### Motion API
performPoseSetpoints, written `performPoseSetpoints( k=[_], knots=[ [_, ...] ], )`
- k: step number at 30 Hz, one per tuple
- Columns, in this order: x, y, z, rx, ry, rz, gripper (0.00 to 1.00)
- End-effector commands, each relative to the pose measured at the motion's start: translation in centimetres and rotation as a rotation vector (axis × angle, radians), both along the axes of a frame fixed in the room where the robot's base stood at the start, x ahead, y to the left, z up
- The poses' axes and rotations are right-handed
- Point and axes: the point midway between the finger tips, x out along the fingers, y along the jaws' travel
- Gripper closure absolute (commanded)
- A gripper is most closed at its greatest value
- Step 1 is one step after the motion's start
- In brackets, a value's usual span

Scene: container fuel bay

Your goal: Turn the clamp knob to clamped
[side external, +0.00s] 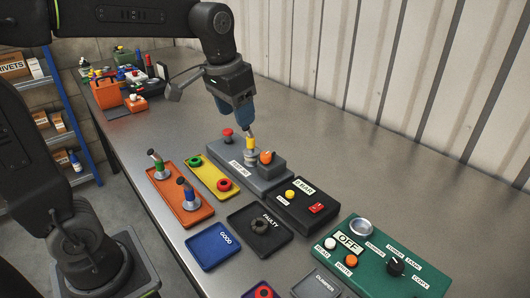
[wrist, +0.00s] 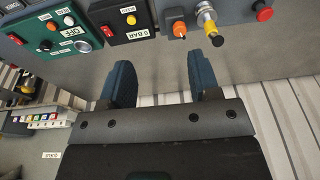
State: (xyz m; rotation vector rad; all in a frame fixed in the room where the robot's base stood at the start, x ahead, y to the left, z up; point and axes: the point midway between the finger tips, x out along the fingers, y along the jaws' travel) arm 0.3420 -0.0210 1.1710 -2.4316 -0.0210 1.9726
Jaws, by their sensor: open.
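The orange clamp knob (side external: 265,157) sits on a raised grey block at the near right end of the grey fixture (side external: 232,155). It also shows at the top of the wrist view (wrist: 179,30). An injector (side external: 250,143) with a yellow band stands upright in the fixture beside the knob; it also shows in the wrist view (wrist: 208,22). My gripper (side external: 241,114) is above the fixture, near the injector's top, and apart from the knob. In the wrist view its two blue fingers (wrist: 162,80) are spread with nothing between them. The knob's label is not readable.
A red button (side external: 227,132) is at the fixture's far end. A black box (side external: 304,203) marked 0 BAR and a green control box (side external: 372,257) stand nearer. An orange tray (side external: 184,205) holds two injectors; a yellow tray (side external: 210,171) holds rings. The bench towards the wall is clear.

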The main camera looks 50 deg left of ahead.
Motion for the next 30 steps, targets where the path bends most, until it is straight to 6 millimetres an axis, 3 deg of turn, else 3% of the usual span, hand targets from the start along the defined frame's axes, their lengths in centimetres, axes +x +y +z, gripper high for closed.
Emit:
performPoseSetpoints(
  k=[1, 3, 10, 20, 30],
  knots=[
    [2.1, 0.6, -0.3, -0.002, 0.039, 0.002, 0.44],
    [4.4, 1.3, -0.7, -0.005, 0.085, 0.003, 0.44],
    [9.5, 3.2, -2.5, -0.015, 0.186, 0.001, 0.44],
    [10.5, 3.6, -4.9, -0.018, 0.212, 0.001, 0.44],
    [10.4, 3.5, -11.7, -0.018, 0.212, 0.001, 0.44]
  ],
)
